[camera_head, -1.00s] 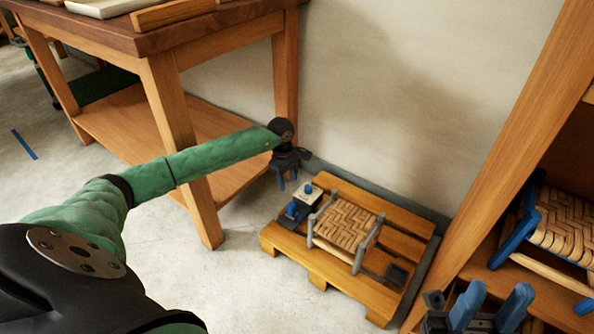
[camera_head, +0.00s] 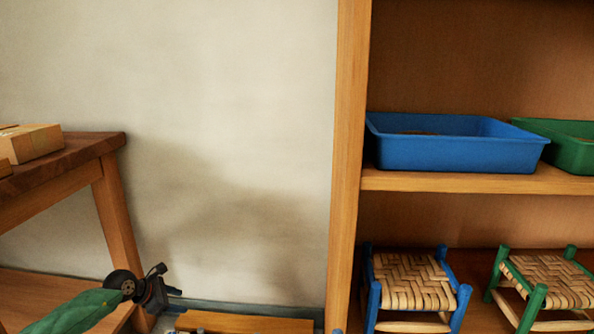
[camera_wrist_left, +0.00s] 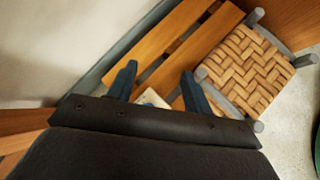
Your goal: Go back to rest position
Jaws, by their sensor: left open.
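My left gripper (camera_head: 160,291) is at the lower left of the head view, at the end of my green arm, beside the table leg. In the left wrist view my left gripper (camera_wrist_left: 158,73) has its two blue fingers spread apart with nothing held between them. A small pale block (camera_wrist_left: 152,98) shows partly between the fingers. My right gripper cannot be made out in the head view.
A wooden table (camera_head: 85,155) stands at the left. A shelf unit (camera_head: 347,150) at the right holds a blue tray (camera_head: 450,155), a green tray (camera_head: 575,150), a blue-framed stool (camera_head: 412,285) and a green-framed stool (camera_head: 545,283). Bare wall lies between.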

